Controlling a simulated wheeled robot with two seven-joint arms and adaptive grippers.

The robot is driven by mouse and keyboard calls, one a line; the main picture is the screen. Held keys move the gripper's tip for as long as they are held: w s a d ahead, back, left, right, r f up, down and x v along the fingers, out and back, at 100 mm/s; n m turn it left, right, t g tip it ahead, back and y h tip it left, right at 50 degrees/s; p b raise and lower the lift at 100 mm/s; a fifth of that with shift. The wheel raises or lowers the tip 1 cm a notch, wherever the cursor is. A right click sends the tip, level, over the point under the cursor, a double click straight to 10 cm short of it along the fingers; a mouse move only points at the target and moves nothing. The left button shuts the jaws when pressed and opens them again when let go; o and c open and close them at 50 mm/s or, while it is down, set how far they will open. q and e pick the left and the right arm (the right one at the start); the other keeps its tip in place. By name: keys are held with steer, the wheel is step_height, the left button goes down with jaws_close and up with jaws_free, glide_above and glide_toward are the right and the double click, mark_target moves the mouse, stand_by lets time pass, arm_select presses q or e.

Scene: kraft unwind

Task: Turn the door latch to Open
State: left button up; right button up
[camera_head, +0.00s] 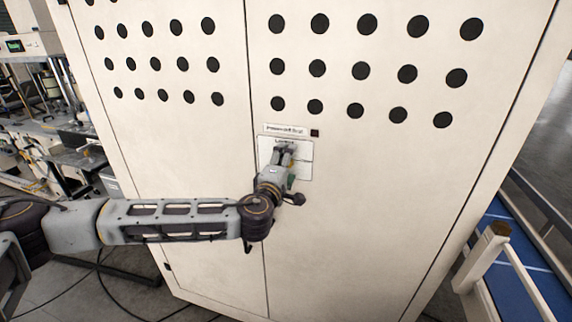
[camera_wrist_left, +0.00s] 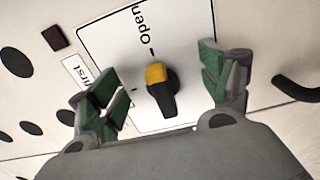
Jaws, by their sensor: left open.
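The door latch (camera_wrist_left: 161,92) is a small black knob with a yellow end, on a white label plate (camera_wrist_left: 108,38) on the cabinet door. In the left wrist view its yellow end faces the word "Open" and a tick mark, and its black end faces my gripper's palm. My left gripper (camera_wrist_left: 165,80) is open, with green-padded fingers on either side of the knob and visible gaps to it. In the head view my left gripper (camera_head: 285,156) is in front of the plate (camera_head: 305,151) and hides most of the latch. My right gripper is not in view.
The pale cabinet (camera_head: 370,215) has two doors with rows of black holes. A dark curved handle (camera_wrist_left: 298,88) lies right of my gripper in the wrist view. Lab equipment (camera_head: 65,125) stands at left, and a railing (camera_head: 485,262) beside a blue surface at right.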

arm_select(q)
steer(key=shift+v, duration=3)
steer(key=shift+d, duration=0.1)
